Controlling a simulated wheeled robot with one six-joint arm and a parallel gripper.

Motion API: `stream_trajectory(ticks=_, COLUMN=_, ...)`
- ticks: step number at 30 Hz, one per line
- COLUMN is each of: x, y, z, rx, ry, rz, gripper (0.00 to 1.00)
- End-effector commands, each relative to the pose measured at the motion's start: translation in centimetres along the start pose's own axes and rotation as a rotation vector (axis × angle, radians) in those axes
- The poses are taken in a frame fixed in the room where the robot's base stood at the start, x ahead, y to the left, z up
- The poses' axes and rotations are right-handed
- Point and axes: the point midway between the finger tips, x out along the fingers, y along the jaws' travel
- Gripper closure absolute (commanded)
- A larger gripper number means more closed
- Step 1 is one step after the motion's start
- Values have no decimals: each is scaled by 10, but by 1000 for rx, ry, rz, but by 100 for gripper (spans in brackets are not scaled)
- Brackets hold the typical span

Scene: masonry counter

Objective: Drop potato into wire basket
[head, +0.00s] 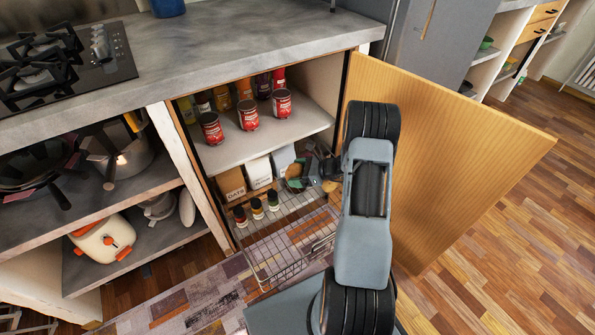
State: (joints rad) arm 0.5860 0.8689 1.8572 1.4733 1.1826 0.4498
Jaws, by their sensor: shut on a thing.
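My gripper (306,176) reaches into the lower part of the open cupboard and points left. It is shut on a small brownish thing that I take to be the potato (294,171); the fingers hide part of it and its outline is hard to make out. The wire basket (275,262) is low down at the front of the cupboard, pulled out over the patterned rug. It is below and to the left of my gripper, and the part of it that shows looks empty.
Several jars (257,208) stand on the wire rack behind the basket, near boxes (232,183). Red cans (248,115) stand on the shelf (232,150) above. The open wooden door (450,150) is right of my arm. The grey counter (210,60) overhangs the cupboard.

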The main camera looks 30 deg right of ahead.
Motion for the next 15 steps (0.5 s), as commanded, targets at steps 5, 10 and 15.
stream_trajectory(ticks=5, x=8, y=0, z=-23, rx=2, ry=0, rz=-2, gripper=41)
stream_trajectory(ticks=10, x=14, y=-1, z=-36, rx=1, ry=0, rz=-3, gripper=41)
stream_trajectory(ticks=15, x=15, y=-1, z=-39, rx=1, ry=0, rz=-4, gripper=41)
